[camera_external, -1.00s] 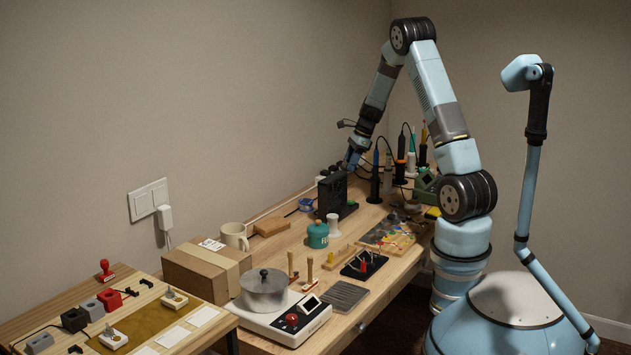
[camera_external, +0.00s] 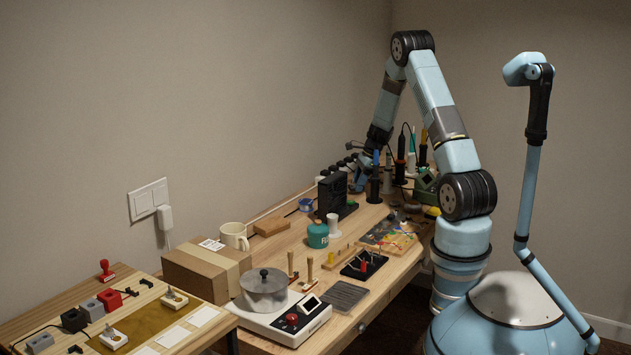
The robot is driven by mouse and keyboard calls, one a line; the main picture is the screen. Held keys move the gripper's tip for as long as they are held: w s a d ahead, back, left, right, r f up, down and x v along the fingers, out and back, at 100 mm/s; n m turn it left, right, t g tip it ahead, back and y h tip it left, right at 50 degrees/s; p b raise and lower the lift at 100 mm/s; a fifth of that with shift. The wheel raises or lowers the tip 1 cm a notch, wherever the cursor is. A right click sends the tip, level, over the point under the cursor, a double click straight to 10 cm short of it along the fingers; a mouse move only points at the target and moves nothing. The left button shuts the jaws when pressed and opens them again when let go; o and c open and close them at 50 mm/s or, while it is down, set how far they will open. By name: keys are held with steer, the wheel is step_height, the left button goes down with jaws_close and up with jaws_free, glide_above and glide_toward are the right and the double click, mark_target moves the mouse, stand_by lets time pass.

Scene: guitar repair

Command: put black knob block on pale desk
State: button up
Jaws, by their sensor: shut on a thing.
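Several dark round knobs (camera_external: 341,165) stand in a row along the wall at the back of the long pale wooden desk (camera_external: 285,243). My gripper (camera_external: 361,182) is low over the back of this desk, just right of the black upright holder and near the knobs. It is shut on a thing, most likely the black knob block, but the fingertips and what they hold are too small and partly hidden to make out. A second pale wooden desk (camera_external: 224,324) stands at the front left, with black, grey and red blocks on it.
The black upright holder (camera_external: 333,192) stands close left of my gripper. Tall tools in stands (camera_external: 400,160) are close on the right. A teal jar (camera_external: 317,236), a cardboard box (camera_external: 205,270) and a scale with a pot (camera_external: 264,288) crowd the long desk.

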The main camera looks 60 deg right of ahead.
steer(key=shift+f, duration=0.65)
steer(key=shift+s+f, duration=0.1)
steer(key=shift+f, duration=0.2)
